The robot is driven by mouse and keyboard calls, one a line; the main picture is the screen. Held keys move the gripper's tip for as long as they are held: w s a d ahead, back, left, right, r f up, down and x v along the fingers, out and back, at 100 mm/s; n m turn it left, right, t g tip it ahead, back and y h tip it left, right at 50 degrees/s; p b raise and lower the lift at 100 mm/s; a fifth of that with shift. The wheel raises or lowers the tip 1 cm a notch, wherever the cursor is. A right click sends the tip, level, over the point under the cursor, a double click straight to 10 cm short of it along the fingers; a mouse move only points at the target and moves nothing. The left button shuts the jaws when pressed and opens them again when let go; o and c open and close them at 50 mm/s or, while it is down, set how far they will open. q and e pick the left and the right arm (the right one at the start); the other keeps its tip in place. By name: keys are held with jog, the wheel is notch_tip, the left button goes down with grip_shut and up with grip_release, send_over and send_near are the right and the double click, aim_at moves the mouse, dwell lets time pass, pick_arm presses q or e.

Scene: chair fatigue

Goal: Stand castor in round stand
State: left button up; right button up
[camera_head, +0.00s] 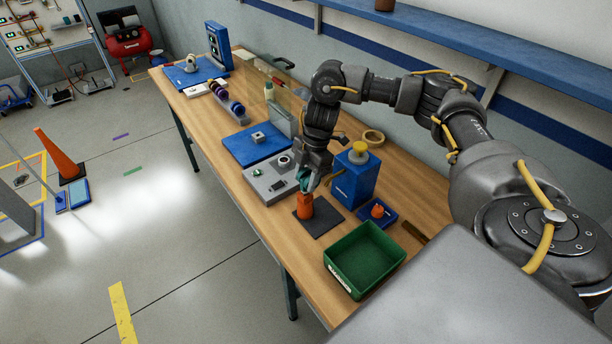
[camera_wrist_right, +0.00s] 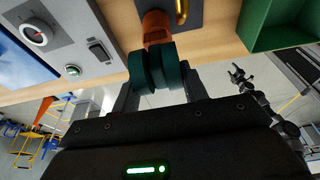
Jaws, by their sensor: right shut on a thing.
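My right gripper (camera_head: 306,178) points down over the near part of the bench and is shut on the castor, whose teal twin wheels show between the fingers in the right wrist view (camera_wrist_right: 153,70). An orange round stand (camera_head: 305,208) rises from a dark square plate (camera_head: 326,220) directly under the castor. The orange piece also shows against the wheels in the right wrist view (camera_wrist_right: 156,27). I cannot tell whether castor and stand touch, and the stand's opening is hidden. A small dark gripper, apparently my left one (camera_wrist_right: 240,76), shows far off in the right wrist view.
A green bin (camera_head: 364,258) stands at the right of the plate. A blue box with a yellow cap (camera_head: 352,180) and a blue tray with an orange piece (camera_head: 376,213) are close behind. A grey control box (camera_head: 268,184) sits to the left.

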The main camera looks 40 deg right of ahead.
jog(key=shift+f, duration=0.6)
jog(key=o, duration=1.1)
jog(key=shift+r, duration=0.1)
jog(key=shift+d+r, duration=0.1)
jog(key=shift+r, duration=0.25)
jog(key=v, duration=1)
